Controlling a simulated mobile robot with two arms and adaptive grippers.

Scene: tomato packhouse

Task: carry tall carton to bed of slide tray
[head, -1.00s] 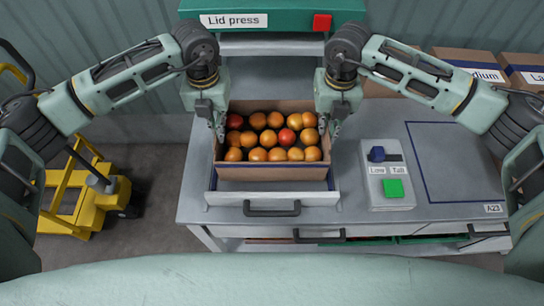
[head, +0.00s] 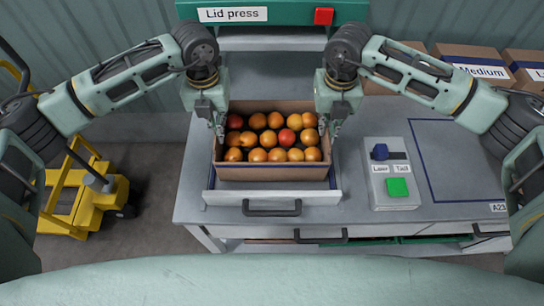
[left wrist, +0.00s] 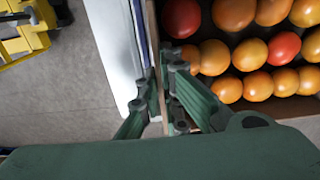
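The tall carton (head: 270,173) is an open brown box full of red and orange tomatoes, upright at the middle of the head view. It is over the grey slide tray (head: 322,197), which has a dark handle and a blue line. I cannot tell whether its bottom touches the tray bed. My left gripper (head: 218,122) is shut on the carton's left wall. In the left wrist view its fingers (left wrist: 165,100) lie on both sides of that wall (left wrist: 152,45). My right gripper (head: 330,125) is at the carton's right wall and looks shut on it; its fingertips are partly hidden.
The green lid press (head: 270,13) with a red button stands behind the carton. A control box (head: 380,200) with a blue knob and green button is on the table to the right. Closed cartons (head: 430,48) stand at the back right. A yellow truck (head: 85,205) is at the left.

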